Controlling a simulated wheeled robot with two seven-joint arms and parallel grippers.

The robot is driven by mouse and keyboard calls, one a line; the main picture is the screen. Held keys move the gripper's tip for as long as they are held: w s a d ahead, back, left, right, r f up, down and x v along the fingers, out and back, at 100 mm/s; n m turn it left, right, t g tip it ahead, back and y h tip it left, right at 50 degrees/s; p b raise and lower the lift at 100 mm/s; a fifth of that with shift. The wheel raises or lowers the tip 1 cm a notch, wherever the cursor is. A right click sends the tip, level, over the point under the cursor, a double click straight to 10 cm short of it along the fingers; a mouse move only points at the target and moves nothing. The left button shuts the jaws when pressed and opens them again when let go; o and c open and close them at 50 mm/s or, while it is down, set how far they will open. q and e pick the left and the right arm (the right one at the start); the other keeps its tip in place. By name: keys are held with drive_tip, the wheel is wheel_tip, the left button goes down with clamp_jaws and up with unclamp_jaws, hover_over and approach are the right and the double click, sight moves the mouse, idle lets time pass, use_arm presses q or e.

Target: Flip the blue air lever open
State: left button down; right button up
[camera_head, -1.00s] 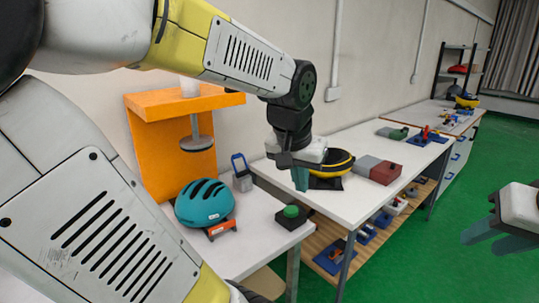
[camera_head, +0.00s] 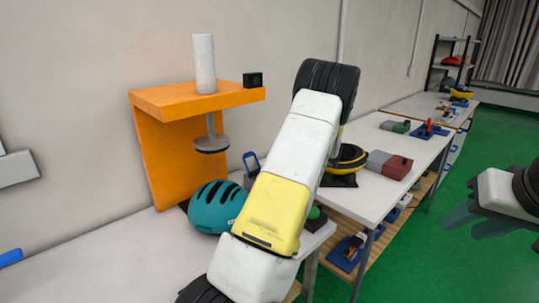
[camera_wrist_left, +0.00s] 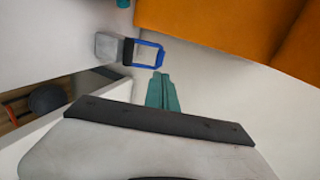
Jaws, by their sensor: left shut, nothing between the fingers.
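The blue lever (camera_head: 251,161) is a loop-shaped frame on a small grey block on the white table, right of the orange tower. It also shows in the left wrist view (camera_wrist_left: 150,53), sticking out from the grey block (camera_wrist_left: 108,46). My left gripper (camera_wrist_left: 162,78) is shut and empty, its teal fingertips just below the loop in that picture; I cannot tell whether they touch it. In the head view my left arm hides this gripper. My right gripper (camera_head: 474,223) is open and empty at the right, over the green floor.
The orange tower (camera_head: 160,165) carries a white cylinder and a black block, with a grey disc (camera_head: 211,143) hanging below. A teal helmet (camera_head: 215,206) stands before it. A blue handle (camera_head: 10,257) shows at the left edge. A second table (camera_head: 375,200) holds several items.

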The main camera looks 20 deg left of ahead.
sight(249, 154)
use_arm(q)
drive_tip(key=x, duration=1.4)
drive_tip(key=shift+w+a, duration=0.1)
drive_tip(key=shift+w, duration=0.25)
drive_tip(key=shift+w+a+f, duration=0.15)
drive_tip(key=shift+a+f, duration=0.05)
drive_tip(key=shift+a, duration=0.35)
drive_tip(key=shift+a+r, duration=0.15)
